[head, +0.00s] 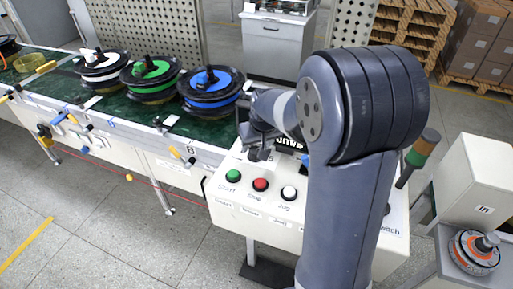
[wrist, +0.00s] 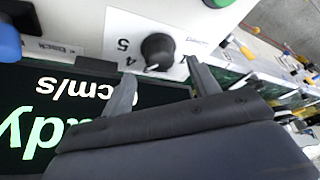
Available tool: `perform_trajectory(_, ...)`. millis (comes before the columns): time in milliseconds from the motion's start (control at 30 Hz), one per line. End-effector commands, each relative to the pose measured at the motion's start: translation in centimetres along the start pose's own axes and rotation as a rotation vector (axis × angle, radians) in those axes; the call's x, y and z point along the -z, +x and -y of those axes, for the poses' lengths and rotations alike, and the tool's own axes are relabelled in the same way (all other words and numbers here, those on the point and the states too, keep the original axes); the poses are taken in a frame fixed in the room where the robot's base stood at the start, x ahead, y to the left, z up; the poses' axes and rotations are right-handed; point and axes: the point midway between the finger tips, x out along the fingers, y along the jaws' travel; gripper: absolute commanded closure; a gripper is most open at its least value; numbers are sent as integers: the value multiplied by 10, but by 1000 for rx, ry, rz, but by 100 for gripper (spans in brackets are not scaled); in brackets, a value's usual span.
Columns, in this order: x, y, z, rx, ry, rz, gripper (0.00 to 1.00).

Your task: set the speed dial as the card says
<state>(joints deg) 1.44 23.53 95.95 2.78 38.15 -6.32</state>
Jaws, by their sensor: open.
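The speed dial (wrist: 158,52) is a black knob on a white plate in the wrist view. Its white pointer mark is at the knob's lower edge in the picture. In the head view my gripper (head: 260,145) is over the control box (head: 255,215), and the dial is hidden. I cannot make out the card.
Green (head: 233,176), red (head: 260,184) and white (head: 288,193) buttons sit on the box front. A conveyor (head: 120,110) with several reels stands behind at left.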

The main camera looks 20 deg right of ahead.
Motion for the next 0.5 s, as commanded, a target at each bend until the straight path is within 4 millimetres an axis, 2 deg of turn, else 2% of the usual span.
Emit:
perform_trajectory(200, 0, 29, 0, 0, 0, 1, 43)
perform_trajectory(500, 0, 43, 0, 0, 0, -1, 43)
